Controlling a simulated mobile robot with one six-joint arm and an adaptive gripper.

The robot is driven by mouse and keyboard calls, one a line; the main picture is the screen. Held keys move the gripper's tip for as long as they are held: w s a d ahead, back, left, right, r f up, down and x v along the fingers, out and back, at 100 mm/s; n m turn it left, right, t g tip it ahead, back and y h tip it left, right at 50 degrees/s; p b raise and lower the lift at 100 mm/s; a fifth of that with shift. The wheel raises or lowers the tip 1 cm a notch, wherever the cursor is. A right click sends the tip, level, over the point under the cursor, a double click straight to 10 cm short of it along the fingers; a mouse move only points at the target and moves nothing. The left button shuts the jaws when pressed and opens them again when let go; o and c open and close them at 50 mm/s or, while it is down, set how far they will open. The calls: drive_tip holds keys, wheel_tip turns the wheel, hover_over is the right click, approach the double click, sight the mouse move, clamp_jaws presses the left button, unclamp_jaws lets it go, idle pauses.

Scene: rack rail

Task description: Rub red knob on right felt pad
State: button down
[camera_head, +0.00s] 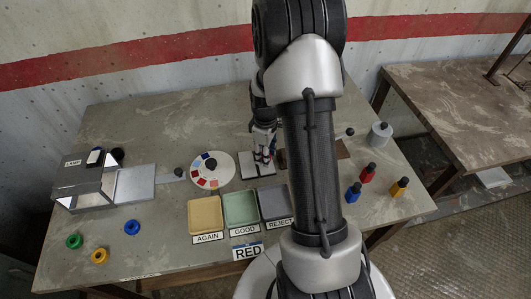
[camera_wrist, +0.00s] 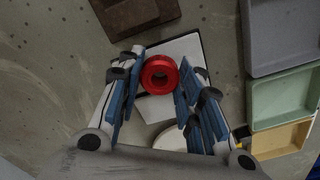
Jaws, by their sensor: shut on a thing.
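The red knob (camera_wrist: 161,75), a round ring-like piece with a dark centre, sits between the fingertips of my gripper (camera_wrist: 158,78) in the wrist view. My gripper is shut on it. A white flat pad (camera_wrist: 188,47) with a dark edge lies beneath and around the knob. In the head view my gripper (camera_head: 263,158) points down over this white pad (camera_head: 250,171), with a little red showing at the fingers. I cannot tell whether the knob touches the pad. No label shows whether this is the right felt pad.
A brown block (camera_wrist: 135,14) lies beside the pad. Yellow (camera_head: 205,215), green (camera_head: 241,208) and grey (camera_head: 273,202) trays stand in front. A white disc with colour patches (camera_head: 205,178) is to the left.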

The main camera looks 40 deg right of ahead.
drive_tip(key=shift+f, duration=0.35)
drive_tip(key=shift+s, duration=0.1)
idle(0.5)
drive_tip(key=shift+s+a, duration=0.35)
drive_tip(key=shift+s, duration=0.3)
drive_tip(key=shift+s+a, duration=0.35)
drive_tip(key=shift+s, duration=0.3)
drive_tip(key=shift+w+d+r, duration=0.1)
drive_tip(key=shift+w+d, duration=0.25)
drive_tip(key=shift+w, duration=0.35)
drive_tip(key=shift+w+d, duration=0.35)
drive_tip(key=shift+w, duration=0.35)
drive_tip(key=shift+w+d, duration=0.3)
drive_tip(key=shift+w, duration=0.3)
drive_tip(key=shift+w+d, duration=0.25)
drive_tip(key=shift+w, duration=0.35)
drive_tip(key=shift+s+a, duration=0.3)
drive_tip(key=shift+s, duration=0.35)
drive_tip(key=shift+s+a, duration=0.3)
drive_tip(key=shift+s, duration=0.35)
drive_tip(key=shift+s+a, duration=0.3)
drive_tip(key=shift+s, duration=0.35)
drive_tip(key=shift+s, duration=0.1)
